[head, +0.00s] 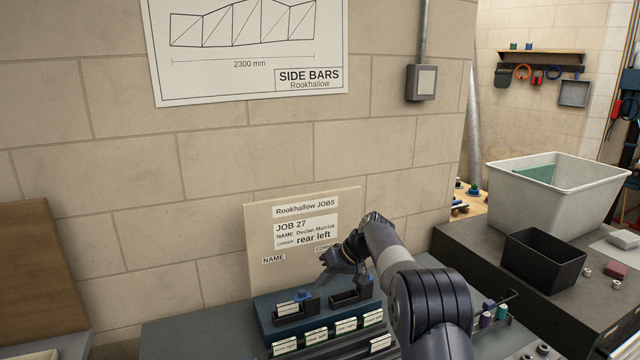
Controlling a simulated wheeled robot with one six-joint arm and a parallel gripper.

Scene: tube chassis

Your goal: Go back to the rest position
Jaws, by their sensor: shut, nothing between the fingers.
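My arm reaches in from the bottom right, and my gripper (328,279) is at its far end, low in front of the jobs board. The gripper points down and to the left, above a rack (262,318) of labelled tiles. It is shut, with nothing seen held in it. It is small and dark here, and the arm's wrist hides part of the board behind it.
The cream jobs board (258,225) reads JOB 27, rear left, and leans near the block wall. A dark holder with a labelled tile (287,308) sits on the rack. At right, a black bin (545,262) and a white tub (520,200) stand on a dark bench.

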